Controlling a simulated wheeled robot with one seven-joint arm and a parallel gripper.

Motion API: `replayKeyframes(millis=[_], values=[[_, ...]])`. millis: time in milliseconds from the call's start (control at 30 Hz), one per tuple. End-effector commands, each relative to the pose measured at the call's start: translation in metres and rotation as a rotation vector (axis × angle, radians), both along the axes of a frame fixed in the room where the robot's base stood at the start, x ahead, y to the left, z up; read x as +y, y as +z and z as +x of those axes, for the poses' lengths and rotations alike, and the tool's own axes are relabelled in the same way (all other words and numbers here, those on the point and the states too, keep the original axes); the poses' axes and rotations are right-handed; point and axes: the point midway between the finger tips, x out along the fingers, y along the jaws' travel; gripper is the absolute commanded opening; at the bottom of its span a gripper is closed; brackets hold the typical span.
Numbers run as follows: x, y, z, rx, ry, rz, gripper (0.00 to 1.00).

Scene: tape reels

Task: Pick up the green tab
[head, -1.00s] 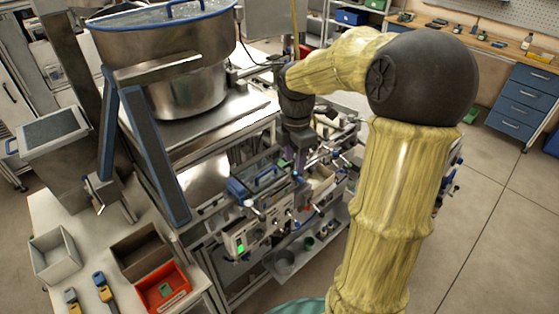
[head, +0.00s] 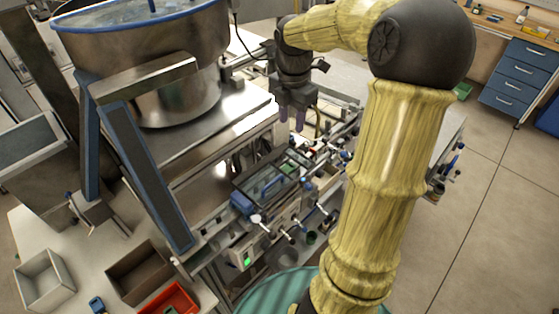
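My gripper (head: 291,117) hangs fingers-down above the back part of the reel machine. Its two purple-tipped fingers stand apart, with nothing visible between them. The machine's glass-covered tray (head: 270,180) lies below it and a little to its left. I cannot make out a green tab with certainty. A tiny green spot shows among the machine parts below the gripper, too small to identify. A lit green square (head: 247,262) is on the machine's front control box.
A large steel bowl (head: 145,45) with a blue rim stands at the left on a blue-legged frame (head: 150,175). A grey bin (head: 45,280), a brown bin (head: 140,272) and a red bin (head: 172,298) sit at the lower left. Open floor (head: 480,230) lies at the right.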

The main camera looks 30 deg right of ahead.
Motion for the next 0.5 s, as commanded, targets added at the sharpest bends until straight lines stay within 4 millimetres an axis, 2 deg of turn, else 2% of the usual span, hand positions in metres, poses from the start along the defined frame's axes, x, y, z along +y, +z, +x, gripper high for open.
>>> replayKeyframes(millis=[500], values=[[0.0069,-0.0052,0.002,0.003,0.016,0.001,0.38]])
